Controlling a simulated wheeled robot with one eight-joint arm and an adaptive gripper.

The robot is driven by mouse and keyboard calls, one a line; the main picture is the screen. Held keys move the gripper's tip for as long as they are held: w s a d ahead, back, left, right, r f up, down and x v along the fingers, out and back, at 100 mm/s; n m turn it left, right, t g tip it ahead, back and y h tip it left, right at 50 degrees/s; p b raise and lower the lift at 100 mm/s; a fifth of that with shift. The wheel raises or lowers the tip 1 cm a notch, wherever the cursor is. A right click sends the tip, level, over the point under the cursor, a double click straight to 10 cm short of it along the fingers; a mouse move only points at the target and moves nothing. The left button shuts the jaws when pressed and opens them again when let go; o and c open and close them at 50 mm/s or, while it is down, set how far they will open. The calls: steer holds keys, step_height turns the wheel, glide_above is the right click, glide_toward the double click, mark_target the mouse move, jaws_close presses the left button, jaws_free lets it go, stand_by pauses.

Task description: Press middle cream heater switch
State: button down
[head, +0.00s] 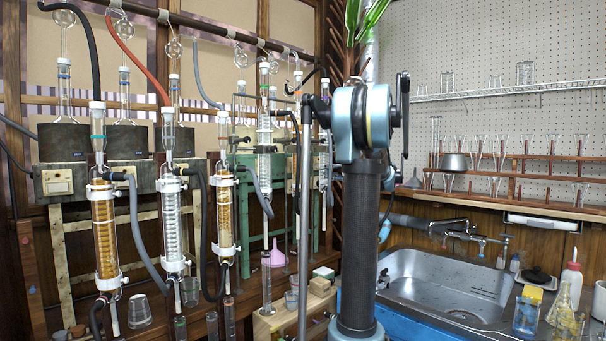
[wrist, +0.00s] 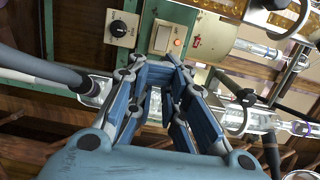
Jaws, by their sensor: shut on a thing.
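In the wrist view, a cream rocker switch (wrist: 163,38) sits on a green panel, with a lit orange lamp (wrist: 178,42) beside it and a black knob plate (wrist: 121,29) to its left. My gripper (wrist: 172,64) points at this panel, its blue fingertips close together just below the switch. Whatever lies between the tips is hidden, and I cannot tell if they touch the panel. In the head view, a cream switch plate (head: 57,182) shows on the left heater box. My gripper is hidden there behind my arm. I cannot tell which heater the wrist view shows.
Glass condensers (head: 105,235) with hoses stand in a row at the left. A clear glass tube (wrist: 262,122) and a grey hose (wrist: 45,70) flank my gripper in the wrist view. A metal sink (head: 450,285) is at the right, with glassware beside it.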

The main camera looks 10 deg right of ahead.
steer(key=x, duration=1.4)
steer(key=shift+d, duration=0.1)
steer(key=shift+d, duration=0.1)
